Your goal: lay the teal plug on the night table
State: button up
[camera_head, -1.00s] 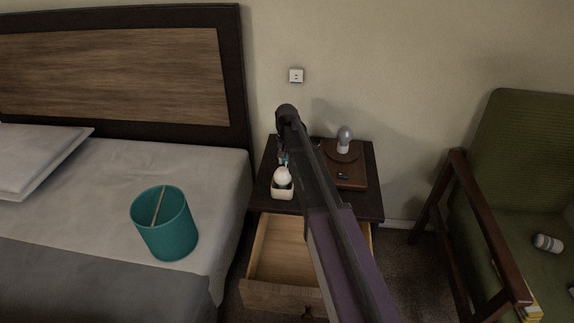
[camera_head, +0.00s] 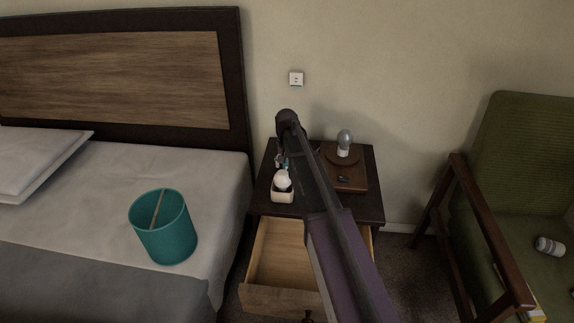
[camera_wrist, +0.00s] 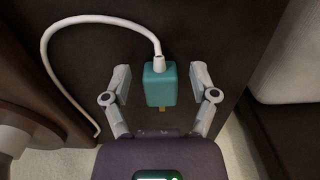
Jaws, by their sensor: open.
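The teal plug (camera_wrist: 160,86) shows in the wrist view with a white cable (camera_wrist: 102,18) curling from its far end and brassy prongs at its near end. It lies over the dark top of the night table (camera_wrist: 225,30); whether it touches the top I cannot tell for sure. My gripper (camera_wrist: 160,75) is open, with one finger on each side of the plug and a visible gap on both sides. In the head view the night table (camera_head: 368,208) stands beside the bed, and my gripper (camera_head: 283,161), small and partly hidden by my arm, is over its left part.
A white holder (camera_head: 282,196) with a rounded white item stands in front of my gripper. A lamp (camera_head: 344,140) on a brown base is to the right. The drawer (camera_head: 272,252) is open. A teal bin (camera_head: 166,235) stands on the bed; a green armchair (camera_head: 520,150) is at right.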

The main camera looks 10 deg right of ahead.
aim_at(287, 163)
jog(key=shift+r, duration=0.1)
notch_tip(287, 163, up, 12)
jog(key=p, duration=1.2)
jog(key=shift+w, duration=0.15)
dwell(0.7)
jog(key=s+n, duration=0.3)
jog(key=s, duration=2.5)
jog(key=shift+d+n, duration=0.3)
jog(key=shift+d, duration=0.05)
